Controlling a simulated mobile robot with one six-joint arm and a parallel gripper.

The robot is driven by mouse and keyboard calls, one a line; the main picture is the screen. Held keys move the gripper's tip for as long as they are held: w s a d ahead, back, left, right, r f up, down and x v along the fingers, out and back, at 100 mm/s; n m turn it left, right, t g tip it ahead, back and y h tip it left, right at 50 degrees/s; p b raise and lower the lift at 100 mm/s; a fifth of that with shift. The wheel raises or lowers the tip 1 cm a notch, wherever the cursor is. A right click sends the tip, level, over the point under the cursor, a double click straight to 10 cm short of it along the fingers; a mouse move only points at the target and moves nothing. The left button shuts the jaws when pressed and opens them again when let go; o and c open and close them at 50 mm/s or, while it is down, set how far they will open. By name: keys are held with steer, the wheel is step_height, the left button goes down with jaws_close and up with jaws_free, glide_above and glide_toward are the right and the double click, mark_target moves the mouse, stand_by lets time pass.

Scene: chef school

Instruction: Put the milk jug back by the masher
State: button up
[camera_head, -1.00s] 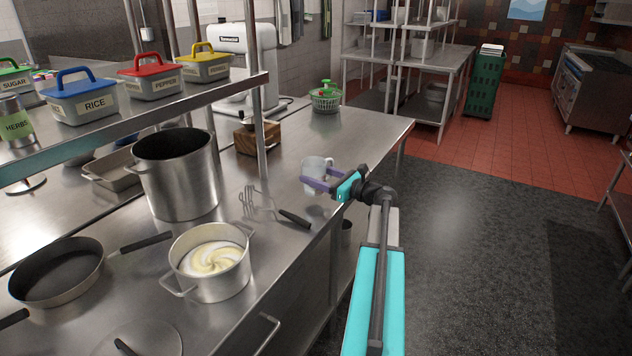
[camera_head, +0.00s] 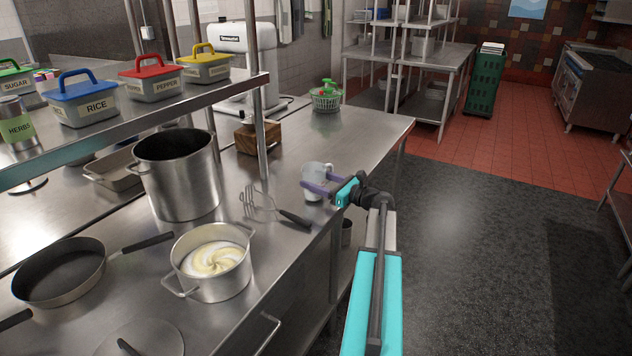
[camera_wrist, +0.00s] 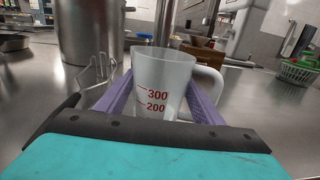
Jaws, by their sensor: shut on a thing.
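The milk jug (camera_head: 314,174) is a translucent white measuring jug with a handle on its right. My gripper (camera_head: 318,184) has its purple fingers on both sides of the jug and is shut on it. In the wrist view the jug (camera_wrist: 163,82) stands upright between the fingers, with red 300 and 200 marks facing me. I cannot tell whether its base touches the counter. The masher (camera_head: 272,208) has a wire head and a dark handle. It lies on the counter just left of the jug, and its wire head (camera_wrist: 97,70) shows at left in the wrist view.
A pot of mash (camera_head: 212,262) and a tall stockpot (camera_head: 178,176) stand left of the masher. A shelf post (camera_head: 260,130) and a wooden block (camera_head: 257,137) are behind. The steel counter (camera_head: 365,137) is clear toward the back right, up to its right edge.

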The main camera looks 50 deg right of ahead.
steer(key=shift+f, duration=0.4)
steer(key=shift+f, duration=0.15)
steer(key=o, duration=1.2)
steer(key=shift+s, duration=0.1)
steer(key=s+d+b, duration=0.2)
steer(key=s, duration=0.9)
steer(key=shift+s+b, duration=0.35)
steer(key=shift+b, duration=0.05)
